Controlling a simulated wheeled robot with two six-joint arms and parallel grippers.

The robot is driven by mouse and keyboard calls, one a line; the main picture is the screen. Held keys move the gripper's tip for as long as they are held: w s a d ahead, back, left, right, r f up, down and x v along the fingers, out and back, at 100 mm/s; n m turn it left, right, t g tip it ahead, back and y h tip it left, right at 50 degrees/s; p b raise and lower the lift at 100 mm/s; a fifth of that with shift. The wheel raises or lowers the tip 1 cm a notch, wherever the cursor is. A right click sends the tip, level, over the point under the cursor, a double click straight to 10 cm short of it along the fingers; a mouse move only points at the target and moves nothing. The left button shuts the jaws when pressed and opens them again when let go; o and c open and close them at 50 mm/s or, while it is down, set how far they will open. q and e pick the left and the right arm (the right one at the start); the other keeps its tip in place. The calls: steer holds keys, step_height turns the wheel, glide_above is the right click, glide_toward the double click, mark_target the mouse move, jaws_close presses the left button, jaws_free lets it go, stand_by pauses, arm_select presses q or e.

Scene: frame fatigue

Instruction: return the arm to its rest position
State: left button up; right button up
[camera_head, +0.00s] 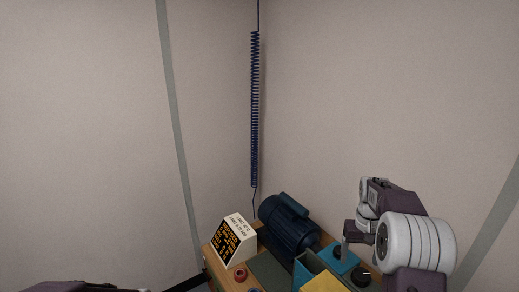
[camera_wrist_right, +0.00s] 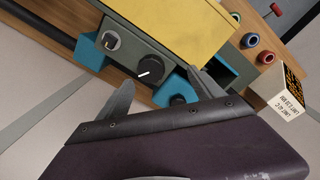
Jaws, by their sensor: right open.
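My right gripper (camera_head: 347,240) is at the right of the head view, over the far right part of the bench. In the right wrist view its two fingers (camera_wrist_right: 161,82) stand apart with nothing held between them. Beyond them is a grey-green box with a yellow top (camera_wrist_right: 185,28), teal corner pieces (camera_wrist_right: 88,52) and a black knob (camera_wrist_right: 151,66) with a white mark. The knob also shows in the head view (camera_head: 361,276). I cannot tell whether a finger touches the box. A dark piece at the lower left edge of the head view may be my left arm; no left fingers show.
A dark blue motor (camera_head: 287,227) stands at the back of the wooden bench, with a cream-and-black lettered block (camera_head: 237,240) to its left. Red (camera_head: 240,273) and blue ring-shaped parts are near the front. A coiled blue cable (camera_head: 255,110) hangs in the corner. Space above the bench is mostly clear.

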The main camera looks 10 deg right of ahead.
steer(key=s+a+f+n+t, duration=0.1)
steer(key=s+a+f+n, duration=0.1)
steer(key=s+a, duration=0.6)
steer(key=s+a+f+n+t, duration=0.1)
steer(key=s+a+f+t, duration=0.15)
steer(key=s+a, duration=0.5)
step_height(320, 180, down, 12)
steer(key=s+a+g+b, duration=0.2)
steer(key=a+b, duration=0.1)
steer(key=b, duration=0.7)
steer(key=shift+s+f+y+b, duration=0.15)
steer(key=shift+f+y+b, duration=0.05)
steer(key=shift+y+b, duration=0.2)
